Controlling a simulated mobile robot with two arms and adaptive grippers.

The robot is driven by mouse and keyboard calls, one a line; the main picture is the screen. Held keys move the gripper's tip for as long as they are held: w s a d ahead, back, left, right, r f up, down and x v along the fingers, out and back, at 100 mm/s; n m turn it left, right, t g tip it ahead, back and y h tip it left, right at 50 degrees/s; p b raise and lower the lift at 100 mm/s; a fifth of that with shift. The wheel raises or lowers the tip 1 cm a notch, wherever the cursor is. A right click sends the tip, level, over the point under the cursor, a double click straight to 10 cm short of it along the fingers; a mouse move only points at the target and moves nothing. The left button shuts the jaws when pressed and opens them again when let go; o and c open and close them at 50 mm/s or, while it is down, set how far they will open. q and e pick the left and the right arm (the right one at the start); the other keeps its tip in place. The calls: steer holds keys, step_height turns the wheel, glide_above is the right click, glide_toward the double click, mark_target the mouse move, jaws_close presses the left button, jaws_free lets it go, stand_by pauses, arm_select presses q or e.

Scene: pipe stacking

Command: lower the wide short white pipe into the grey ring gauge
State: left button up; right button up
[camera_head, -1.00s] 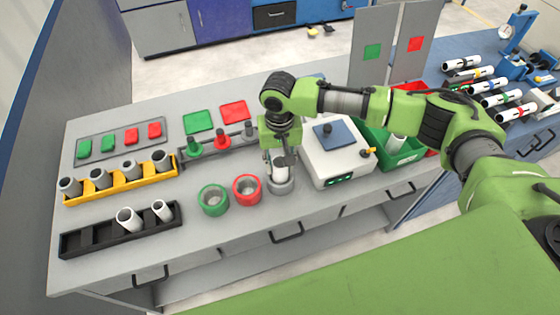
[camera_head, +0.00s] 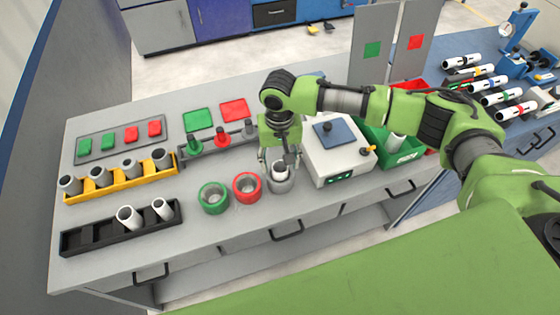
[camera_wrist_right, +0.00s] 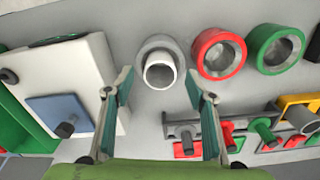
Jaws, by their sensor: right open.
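The wide short white pipe (camera_head: 279,172) stands inside the grey ring gauge (camera_head: 281,185) near the front edge of the bench. In the right wrist view the white pipe (camera_wrist_right: 160,71) sits within the grey ring (camera_wrist_right: 146,48), its open end facing the camera. My right gripper (camera_head: 279,160) is just above the ring. In the right wrist view the right gripper (camera_wrist_right: 158,85) is open, with one finger on each side and clear of the pipe. My left gripper is not in view.
A red ring gauge (camera_head: 247,188) and a green ring gauge (camera_head: 213,198) stand left of the grey one. A white box with a blue plate (camera_head: 340,166) is close on the right. A black rack (camera_head: 90,238) holds two white pipes. A yellow rack (camera_head: 120,187) holds grey pipes.

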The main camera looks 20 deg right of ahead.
step_height(320, 180, up, 12)
stand_by(0.4)
steer(key=shift+a+f, duration=0.1)
steer(key=shift+f, duration=0.1)
